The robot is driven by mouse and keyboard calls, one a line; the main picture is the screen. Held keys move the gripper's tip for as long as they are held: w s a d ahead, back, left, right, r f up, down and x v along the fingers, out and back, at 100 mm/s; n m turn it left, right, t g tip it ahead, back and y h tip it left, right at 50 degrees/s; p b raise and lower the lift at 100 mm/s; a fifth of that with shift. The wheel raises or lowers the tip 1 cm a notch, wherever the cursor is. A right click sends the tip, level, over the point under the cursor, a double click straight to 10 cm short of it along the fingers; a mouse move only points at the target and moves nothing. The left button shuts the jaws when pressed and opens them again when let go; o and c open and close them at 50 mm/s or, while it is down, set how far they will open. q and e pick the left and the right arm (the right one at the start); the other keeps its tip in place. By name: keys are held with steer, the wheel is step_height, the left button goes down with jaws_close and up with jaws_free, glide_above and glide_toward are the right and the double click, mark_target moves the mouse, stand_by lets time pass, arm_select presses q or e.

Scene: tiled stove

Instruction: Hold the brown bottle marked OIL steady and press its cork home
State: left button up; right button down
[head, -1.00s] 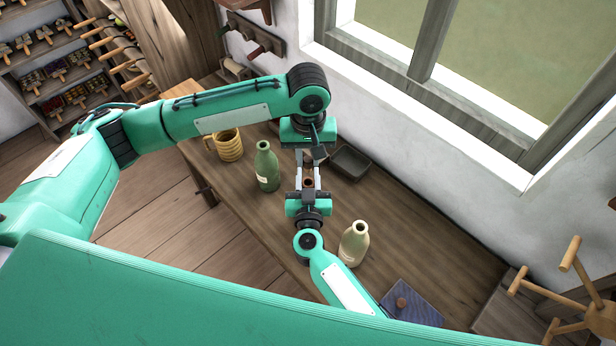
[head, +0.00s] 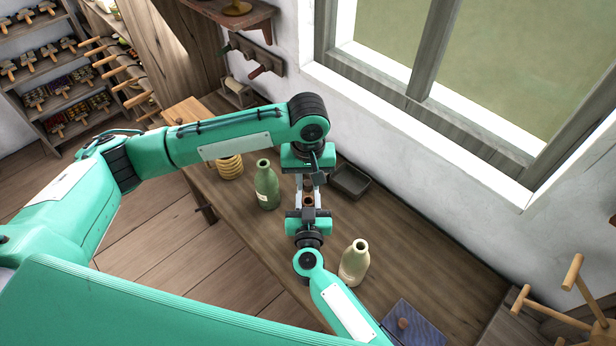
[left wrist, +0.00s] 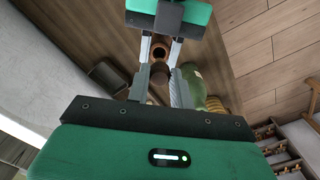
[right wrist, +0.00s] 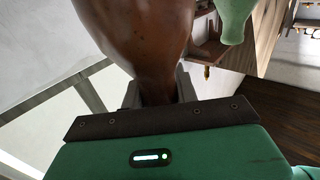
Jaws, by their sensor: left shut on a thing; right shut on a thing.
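The brown bottle shows in the head view only as a small brown neck and mouth (head: 308,202) between the two grippers. In the right wrist view its glossy body (right wrist: 140,35) fills the top. My right gripper (head: 308,211) is shut on it near the neck. My left gripper (head: 308,183) comes from the far side, shut on a small dark brown piece that looks like the cork (left wrist: 158,72). In the left wrist view this piece is close to the round bottle mouth (left wrist: 160,50); I cannot tell whether they touch. No OIL marking is visible.
A green bottle (head: 266,188) and a yellow ribbed mug (head: 230,170) stand left of the grippers. A pale bottle (head: 355,262) stands near right. A dark tray (head: 350,183) lies by the wall, a blue board (head: 418,325) at the near end. The bench (head: 420,250) is bare at right.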

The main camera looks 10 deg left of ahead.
mark_target(308, 195)
arm_select(q)
steer(key=shift+f, duration=0.95)
steer(key=shift+f, duration=1.55)
stand_by(0.8)
steer(key=o, duration=1)
step_height(308, 195, up, 12)
steer(key=shift+f, duration=0.1)
